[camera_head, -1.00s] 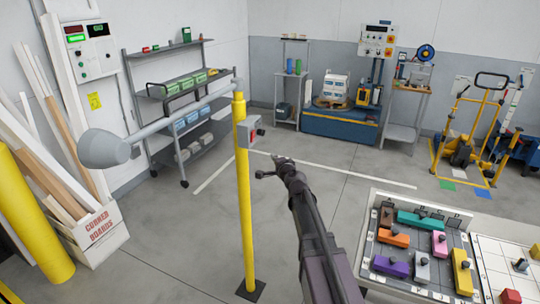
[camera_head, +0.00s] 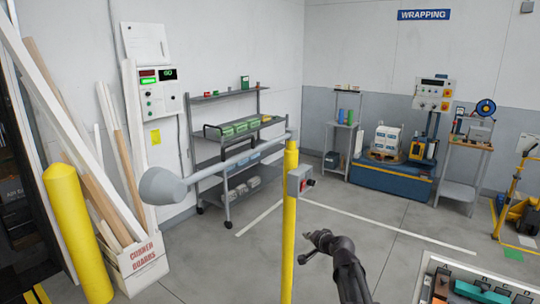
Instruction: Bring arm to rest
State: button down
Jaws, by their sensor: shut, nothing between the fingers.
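My arm (camera_head: 350,275) is dark and reaches up from the bottom edge, right of centre. My gripper (camera_head: 312,240) is at its far end, small and dark, over the bare floor. It is shut and empty, and touches nothing that I can see. It appears just right of the yellow post (camera_head: 289,225), which carries a grey box (camera_head: 300,180) with a red button. The fine shape of the fingers is hard to make out.
A grey lamp-like head (camera_head: 162,186) on a pole juts left from the post. A tray of coloured blocks (camera_head: 480,285) is cut off at bottom right. Corner boards (camera_head: 142,262) and a yellow bollard (camera_head: 75,230) stand left. Open floor lies behind the arm.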

jog(key=s+d+f+n+g+h, duration=0.1)
jog(key=s+f+n+g+h, duration=0.2)
jog(key=s, duration=1)
jog(key=s+d+f+n+g+h, duration=0.2)
jog(key=s+f+n+g, duration=0.3)
jog(key=s, duration=0.8)
notch_tip(320, 180, down, 3)
jog(key=g, duration=0.4)
jog(key=shift+s+d+h, duration=0.15)
jog(key=shift+h, duration=0.25)
